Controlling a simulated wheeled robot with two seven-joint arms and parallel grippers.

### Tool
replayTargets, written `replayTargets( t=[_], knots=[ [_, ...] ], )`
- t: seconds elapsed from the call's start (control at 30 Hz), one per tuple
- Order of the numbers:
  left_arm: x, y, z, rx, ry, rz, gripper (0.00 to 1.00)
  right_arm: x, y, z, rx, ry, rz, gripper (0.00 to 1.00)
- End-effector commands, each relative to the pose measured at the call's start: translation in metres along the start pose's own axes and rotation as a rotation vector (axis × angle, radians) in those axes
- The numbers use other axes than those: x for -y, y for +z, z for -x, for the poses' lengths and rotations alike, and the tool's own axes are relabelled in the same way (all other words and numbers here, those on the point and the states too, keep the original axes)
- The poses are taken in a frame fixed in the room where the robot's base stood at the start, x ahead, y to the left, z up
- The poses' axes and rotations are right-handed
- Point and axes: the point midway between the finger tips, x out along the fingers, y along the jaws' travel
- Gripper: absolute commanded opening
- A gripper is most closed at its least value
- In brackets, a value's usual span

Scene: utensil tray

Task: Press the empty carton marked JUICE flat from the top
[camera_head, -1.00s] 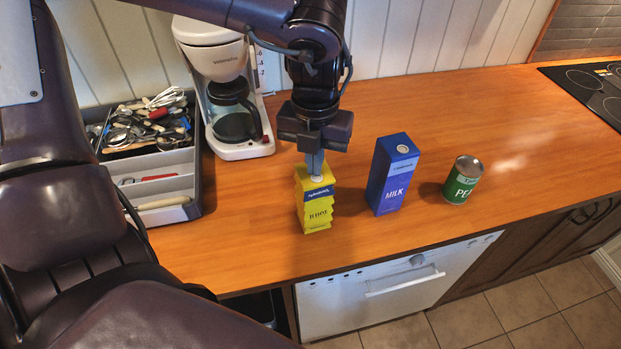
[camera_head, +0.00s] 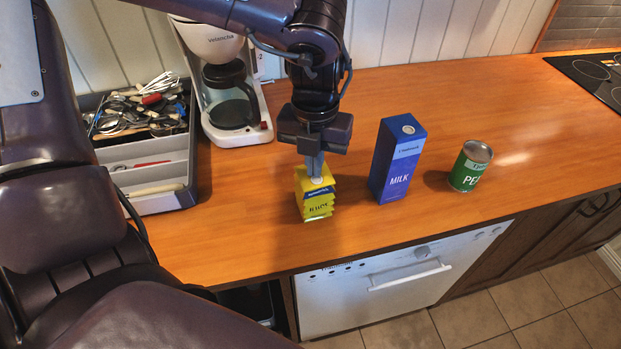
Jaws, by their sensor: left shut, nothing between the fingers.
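The yellow carton marked JUICE (camera_head: 317,205) stands on the wooden counter, its sides folded into creases and its height squashed. My left gripper (camera_head: 315,174) is directly above it, pointing down, shut and empty, with its fingertips at the carton's top. The fingers hide part of the top. My right gripper is not in view.
A blue MILK carton (camera_head: 397,160) stands just right of the juice carton, with a green can (camera_head: 469,166) beyond it. A utensil tray (camera_head: 189,190) and a coffee maker (camera_head: 262,134) stand at the left and back. The counter (camera_head: 260,240) is clear in front.

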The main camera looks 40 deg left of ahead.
Motion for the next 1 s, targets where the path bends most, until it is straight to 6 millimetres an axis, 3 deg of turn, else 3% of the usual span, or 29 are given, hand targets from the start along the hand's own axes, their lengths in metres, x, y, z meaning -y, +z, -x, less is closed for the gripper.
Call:
replayTargets(
  t=[0.1,0.27,1.0],
  knots=[
    [-0.001,-0.001,-0.01,-0.004,0.003,0.0,0.0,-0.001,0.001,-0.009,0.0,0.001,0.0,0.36],
    [-0.001,-0.001,-0.003,-0.003,0.002,0.0,0.0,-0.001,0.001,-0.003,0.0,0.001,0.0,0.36],
    [0.0,0.0,0.071,0.001,0.0,0.0,0.0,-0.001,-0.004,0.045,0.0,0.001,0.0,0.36]
  ],
)
